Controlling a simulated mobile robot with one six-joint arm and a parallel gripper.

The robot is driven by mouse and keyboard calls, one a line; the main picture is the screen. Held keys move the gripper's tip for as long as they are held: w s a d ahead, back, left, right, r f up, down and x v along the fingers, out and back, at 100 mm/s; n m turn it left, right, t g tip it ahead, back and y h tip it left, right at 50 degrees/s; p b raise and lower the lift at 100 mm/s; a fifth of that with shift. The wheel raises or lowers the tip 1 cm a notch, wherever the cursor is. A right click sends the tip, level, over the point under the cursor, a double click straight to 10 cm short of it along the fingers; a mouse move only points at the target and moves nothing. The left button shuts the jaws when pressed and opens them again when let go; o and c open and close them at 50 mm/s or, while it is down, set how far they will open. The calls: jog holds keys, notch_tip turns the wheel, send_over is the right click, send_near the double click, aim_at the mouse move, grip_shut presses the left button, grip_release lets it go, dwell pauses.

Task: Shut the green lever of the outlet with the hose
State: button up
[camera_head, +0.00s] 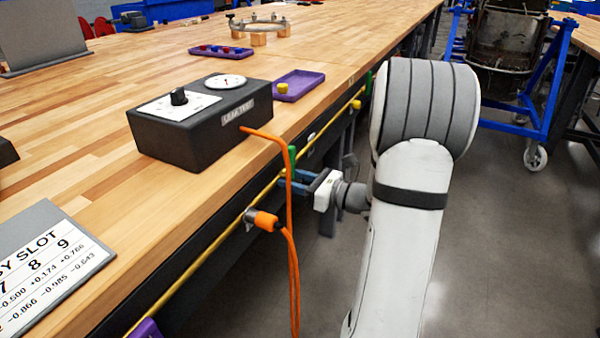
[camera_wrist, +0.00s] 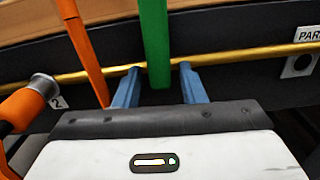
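The green lever (camera_head: 292,158) stands upright at the yellow pipe along the bench's front edge. In the wrist view the lever (camera_wrist: 155,40) runs up between my two blue fingers. My gripper (camera_head: 290,182) is open around it, with a small gap on each side in the wrist view (camera_wrist: 158,68). The hose outlet, a grey fitting (camera_wrist: 44,86) with an orange connector (camera_head: 265,221), is left of the lever. The orange hose (camera_head: 289,255) hangs in front of the bench and passes close to my fingers. The lever's lower end is partly hidden.
A black leak test box (camera_head: 200,120) sits near the bench edge. Another green lever (camera_head: 368,84) and a yellow cap (camera_head: 357,104) are farther along the pipe (camera_head: 325,128). A purple tray (camera_head: 300,84) lies behind the box. Free floor is right of my arm.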

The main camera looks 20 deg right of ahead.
aim_at(293, 179)
jog(key=o, duration=0.3)
jog(key=shift+p+v, duration=0.35)
jog(key=shift+v, duration=2.15)
